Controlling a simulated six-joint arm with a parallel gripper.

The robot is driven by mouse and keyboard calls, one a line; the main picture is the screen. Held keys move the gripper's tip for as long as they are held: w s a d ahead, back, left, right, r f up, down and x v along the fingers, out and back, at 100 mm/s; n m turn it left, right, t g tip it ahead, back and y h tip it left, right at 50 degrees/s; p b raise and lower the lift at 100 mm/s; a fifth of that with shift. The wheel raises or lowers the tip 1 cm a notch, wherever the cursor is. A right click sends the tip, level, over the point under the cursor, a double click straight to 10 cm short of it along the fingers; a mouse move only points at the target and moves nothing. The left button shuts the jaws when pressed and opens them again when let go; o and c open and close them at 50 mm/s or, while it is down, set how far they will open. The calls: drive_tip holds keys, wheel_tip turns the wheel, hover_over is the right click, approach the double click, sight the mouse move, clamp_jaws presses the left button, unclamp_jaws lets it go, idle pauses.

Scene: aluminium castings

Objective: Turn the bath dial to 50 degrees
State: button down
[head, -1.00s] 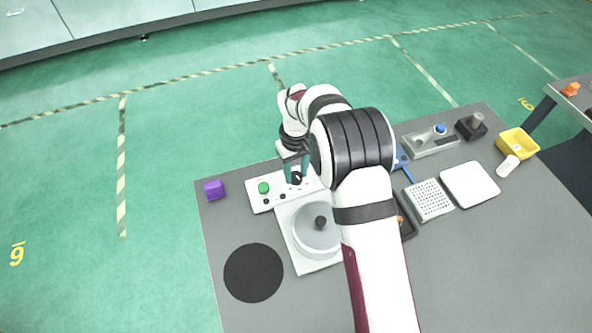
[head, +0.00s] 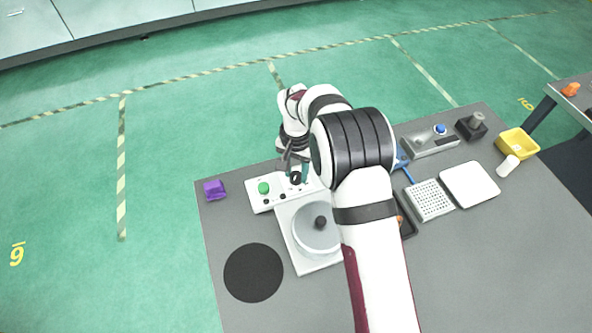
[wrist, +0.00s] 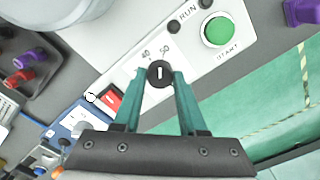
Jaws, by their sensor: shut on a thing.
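The bath dial (wrist: 160,73) is a small round black knob with a white pointer line on the white panel (wrist: 125,45). It also shows in the head view (head: 296,178). The marks 40 and 50 are printed above it in the wrist view. The pointer line stands about upright in that view, toward the marks; I cannot tell exactly which value it meets. My gripper (wrist: 160,75) has its two teal fingers on either side of the dial and is shut on it.
A green START button (wrist: 216,31) and a small black RUN spot (wrist: 174,27) lie right of the dial. A red switch (wrist: 110,98) is to its left. The bath's lidded pot (head: 316,238) stands in front. A purple block (head: 214,190) lies at the table's left corner.

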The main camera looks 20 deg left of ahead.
sight(296, 175)
drive_tip(key=shift+m, duration=1)
drive_tip(key=shift+c, duration=2.3)
unclamp_jaws()
wheel_tip(296, 175, up, 16)
drive_tip(key=shift+f, duration=0.1)
